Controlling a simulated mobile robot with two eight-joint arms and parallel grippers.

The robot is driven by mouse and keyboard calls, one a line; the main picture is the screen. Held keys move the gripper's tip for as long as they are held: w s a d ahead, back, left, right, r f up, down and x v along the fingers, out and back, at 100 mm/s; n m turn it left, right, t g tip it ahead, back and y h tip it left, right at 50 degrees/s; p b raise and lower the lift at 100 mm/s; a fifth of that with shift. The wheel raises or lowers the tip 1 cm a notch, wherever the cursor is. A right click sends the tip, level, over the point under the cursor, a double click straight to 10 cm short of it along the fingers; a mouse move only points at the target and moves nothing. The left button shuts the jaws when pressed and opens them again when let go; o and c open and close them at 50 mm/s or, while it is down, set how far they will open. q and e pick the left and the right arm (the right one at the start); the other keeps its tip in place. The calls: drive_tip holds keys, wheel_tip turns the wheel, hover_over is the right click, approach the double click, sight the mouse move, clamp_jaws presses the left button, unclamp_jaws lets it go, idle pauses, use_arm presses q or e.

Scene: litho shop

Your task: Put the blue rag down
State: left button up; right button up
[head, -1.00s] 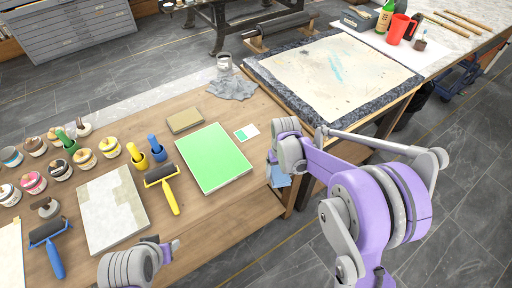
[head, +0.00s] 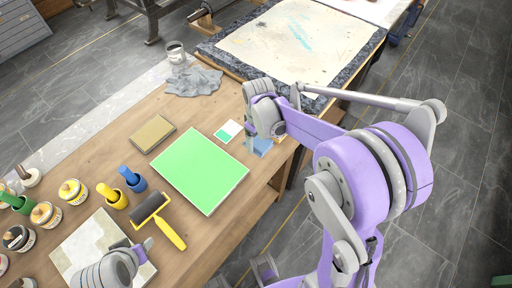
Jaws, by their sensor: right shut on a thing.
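The blue rag (head: 262,147) shows as a small blue patch at the right part of the wooden table, just below my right gripper (head: 252,142). The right gripper points down and is shut on the rag; its wrist hides much of the grip. I cannot tell whether the rag touches the tabletop. My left gripper (head: 143,248) is at the lower left, above a pale stone slab (head: 92,240), away from the rag; its jaw gap is unclear.
A green sheet (head: 200,170) and a small green-white card (head: 227,131) lie left of the rag. A grey crumpled cloth (head: 193,81), a tan block (head: 152,133), a yellow-handled roller (head: 158,217) and several ink jars stand further left.

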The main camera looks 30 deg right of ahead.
sight(257, 148)
drive_tip(key=shift+f, duration=2.35)
